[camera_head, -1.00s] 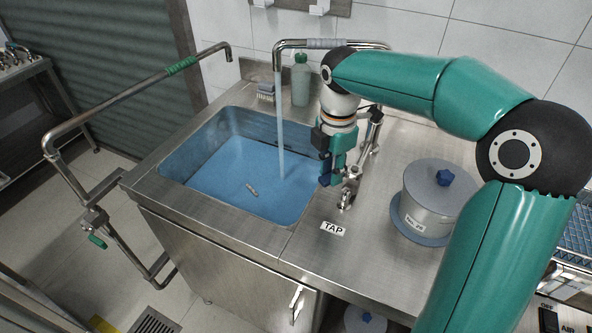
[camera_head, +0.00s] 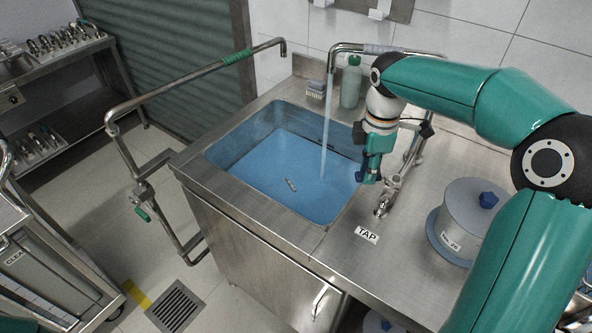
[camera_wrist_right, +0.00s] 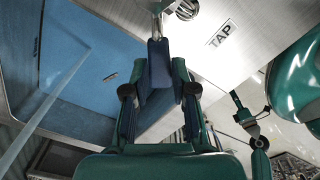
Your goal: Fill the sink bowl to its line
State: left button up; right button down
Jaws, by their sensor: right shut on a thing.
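The steel sink bowl (camera_head: 236,148) holds blue-looking water (camera_head: 275,170) with a small grey object (camera_head: 290,184) in it. A stream of water (camera_head: 325,135) runs from the bent tap spout (camera_head: 331,62) into the bowl. My right gripper (camera_head: 368,176) is at the bowl's right edge, beside the tap body (camera_head: 388,198) and the TAP label (camera_head: 367,235). In the right wrist view, its fingers (camera_wrist_right: 158,75) are shut on a dark blue tap handle (camera_wrist_right: 157,62). Dark marks (camera_wrist_right: 37,47) show on the bowl wall there; I cannot make out the fill line. My left gripper is out of view.
A green bottle (camera_head: 350,85) and a brush (camera_head: 315,90) stand behind the bowl. A lidded grey pot (camera_head: 468,215) sits on the counter at right. A second pipe with green sleeves (camera_head: 236,57) reaches in from the left. A floor drain (camera_head: 175,307) lies in front.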

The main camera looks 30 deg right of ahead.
jog(key=shift+w+d+r+m+p, duration=0.15)
jog(key=shift+w+m+p, duration=0.4)
jog(key=shift+m, duration=0.45)
jog(key=shift+w+d+m+p, duration=0.45)
jog(key=shift+d+m, duration=0.1)
jog(key=shift+m, duration=0.7)
jog(key=shift+w+d+m+p, duration=0.5)
jog(key=shift+d+m, duration=0.1)
jog(key=shift+m, duration=0.6)
jog(key=shift+w+d+m+p, duration=0.45)
jog(key=shift+d+m, duration=0.1)
jog(key=shift+m, duration=0.7)
jog(key=c, duration=1.1)
grip_release()
jog(key=shift+c, duration=0.2)
jog(key=o, duration=0.3)
jog(key=shift+w+d, duration=0.15)
jog(key=shift+o, duration=0.2)
jog(key=shift+o, duration=0.2)
